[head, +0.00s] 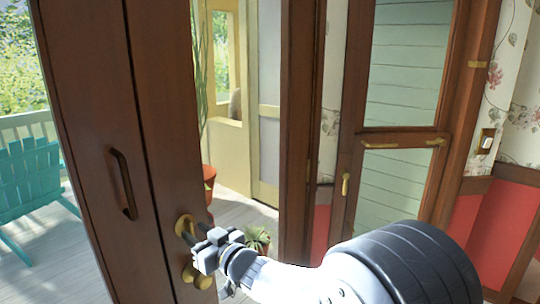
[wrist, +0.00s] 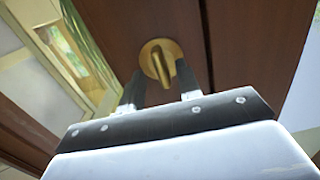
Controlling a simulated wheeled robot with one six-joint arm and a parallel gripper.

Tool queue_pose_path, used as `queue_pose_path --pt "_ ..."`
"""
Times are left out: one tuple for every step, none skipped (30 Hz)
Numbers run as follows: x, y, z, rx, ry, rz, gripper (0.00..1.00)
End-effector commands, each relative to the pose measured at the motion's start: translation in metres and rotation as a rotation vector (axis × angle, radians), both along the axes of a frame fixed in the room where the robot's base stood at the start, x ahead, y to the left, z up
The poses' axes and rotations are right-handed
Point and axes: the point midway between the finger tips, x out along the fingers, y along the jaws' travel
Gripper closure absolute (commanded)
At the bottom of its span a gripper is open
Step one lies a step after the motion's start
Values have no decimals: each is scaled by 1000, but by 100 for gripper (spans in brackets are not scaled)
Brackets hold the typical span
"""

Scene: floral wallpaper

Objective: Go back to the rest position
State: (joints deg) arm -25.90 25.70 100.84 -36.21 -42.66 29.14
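My gripper (head: 196,243) is at the edge of a dark brown wooden door (head: 95,90), beside its round brass fitting (head: 183,222) in the head view. In the wrist view, the brass fitting (wrist: 158,60) has a lever-like turn piece standing out from its plate. My gripper's two fingers (wrist: 160,90) are apart, one on each side of the lower part of that piece. I cannot tell whether either finger touches it. A second brass part (head: 200,275) is just below my gripper.
The door stands open, with a porch and plant pot (head: 209,180) beyond. A second brown door (head: 355,150) with glass panes is to the right, near a light switch (head: 486,141). A teal chair (head: 30,180) is outside at left.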

Motion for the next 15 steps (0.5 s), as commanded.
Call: queue_pose_path --pt "4 5 0 -1 1 2 66" --pt "6 8 0 0 0 1 66" --pt "8 10 0 0 0 1 66" --pt "9 12 0 0 0 1 66" --pt "10 13 0 0 0 1 66" --pt "12 15 0 0 0 0 66" --pt "11 14 0 -4 -7 0 66" --pt "11 14 0 -8 -11 0 66" --pt "11 14 0 -11 -14 0 66" --pt "11 14 0 -13 -15 0 66" --pt "11 14 0 -14 -16 0 66" --pt "11 14 0 -14 -16 0 66" --pt "11 14 0 -14 -16 0 66" --pt "11 14 0 -14 -16 0 66" --pt "11 14 0 -14 -16 0 66"
